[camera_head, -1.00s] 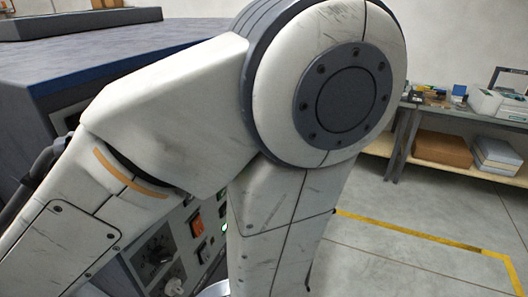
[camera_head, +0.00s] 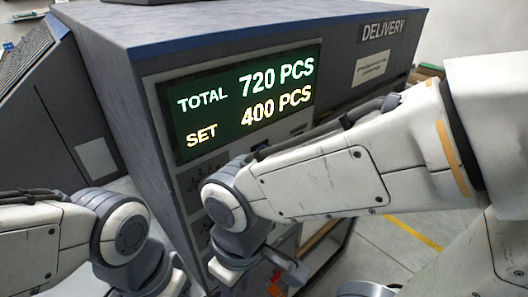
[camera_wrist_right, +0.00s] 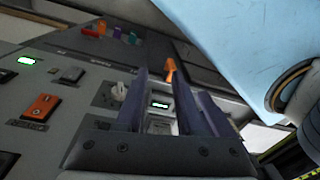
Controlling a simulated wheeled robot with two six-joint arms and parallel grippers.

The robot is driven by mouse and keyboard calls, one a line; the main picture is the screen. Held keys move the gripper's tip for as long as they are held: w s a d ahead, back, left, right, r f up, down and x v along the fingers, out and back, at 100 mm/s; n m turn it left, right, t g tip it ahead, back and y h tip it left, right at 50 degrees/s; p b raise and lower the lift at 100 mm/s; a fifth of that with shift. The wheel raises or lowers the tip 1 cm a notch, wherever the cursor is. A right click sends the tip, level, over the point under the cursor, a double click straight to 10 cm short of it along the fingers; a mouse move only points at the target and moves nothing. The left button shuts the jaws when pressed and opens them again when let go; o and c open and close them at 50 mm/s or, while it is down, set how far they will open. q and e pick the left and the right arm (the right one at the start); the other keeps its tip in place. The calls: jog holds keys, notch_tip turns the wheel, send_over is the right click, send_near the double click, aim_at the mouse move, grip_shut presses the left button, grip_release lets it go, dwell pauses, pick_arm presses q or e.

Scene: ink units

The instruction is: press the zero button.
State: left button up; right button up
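The grey machine's green display (camera_head: 245,100) reads TOTAL 720 PCS and SET 400 PCS in the head view. Its control panel (camera_wrist_right: 85,105) fills the left of the right wrist view. My right gripper (camera_wrist_right: 158,75) is open and empty, its two dark fingers apart over the panel. A small green-lit part (camera_wrist_right: 160,105) shows between the fingers. Panel labels are too small to read, so I cannot tell which button is zero. In the head view my right forearm covers part of the panel. My left arm is at lower left, its gripper out of sight.
An orange rocker switch (camera_wrist_right: 41,106), a dark button (camera_wrist_right: 70,74), a green lamp (camera_wrist_right: 27,60) and a white knob (camera_wrist_right: 118,91) lie left of the fingers. An orange lever (camera_wrist_right: 170,70) is near the right fingertip. A pale blue surface (camera_wrist_right: 235,45) fills the upper right.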

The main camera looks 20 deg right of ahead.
grip_shut()
dwell(1.7)
